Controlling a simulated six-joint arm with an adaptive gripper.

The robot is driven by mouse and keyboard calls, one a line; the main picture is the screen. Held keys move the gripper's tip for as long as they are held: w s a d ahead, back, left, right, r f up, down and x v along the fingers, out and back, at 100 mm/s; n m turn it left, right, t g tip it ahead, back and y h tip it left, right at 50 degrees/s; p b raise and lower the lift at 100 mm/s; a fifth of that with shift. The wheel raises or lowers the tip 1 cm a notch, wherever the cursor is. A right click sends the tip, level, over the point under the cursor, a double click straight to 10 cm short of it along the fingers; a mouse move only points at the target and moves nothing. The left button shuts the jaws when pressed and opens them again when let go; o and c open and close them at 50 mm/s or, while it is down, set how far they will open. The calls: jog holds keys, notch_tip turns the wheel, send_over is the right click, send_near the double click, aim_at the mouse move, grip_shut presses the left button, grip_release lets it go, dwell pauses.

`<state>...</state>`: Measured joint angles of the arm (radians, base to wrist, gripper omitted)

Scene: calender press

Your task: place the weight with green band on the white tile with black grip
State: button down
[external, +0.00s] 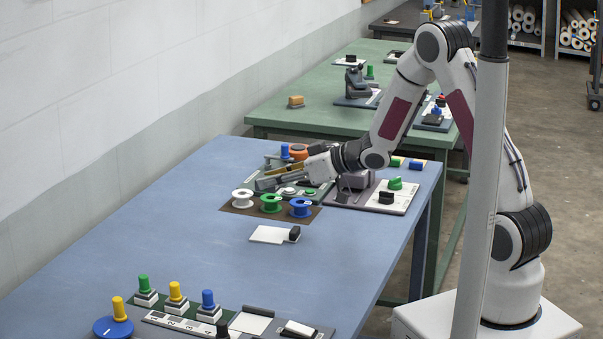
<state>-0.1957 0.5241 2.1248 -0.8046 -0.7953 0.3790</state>
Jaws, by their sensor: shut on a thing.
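The white tile with black grip (268,235) lies flat on the blue table, with its black grip (294,233) at the right end. My gripper (266,182) reaches in from the right, low over the far part of the table, behind the spools. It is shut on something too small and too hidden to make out. The tile is apart from it, nearer the camera. I cannot clearly pick out the weight with green band; small white and green pieces (308,191) show just below my gripper.
White, green and blue spools (270,203) stand on a brown mat between my gripper and the tile. A grey board (399,203) with black and green knobs is to the right. Several coloured-handled pieces (175,294) stand at the front. The table's middle left is clear.

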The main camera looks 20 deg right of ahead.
jog(key=shift+s, duration=0.1)
send_over(281, 236)
jog(key=shift+r, duration=0.2)
dwell(0.5)
jog(key=shift+f, duration=2.95)
jog(key=shift+f, duration=2.1)
jog(key=shift+f, duration=0.1)
jog(key=c, duration=1.6)
grip_release()
jog(key=shift+c, duration=0.2)
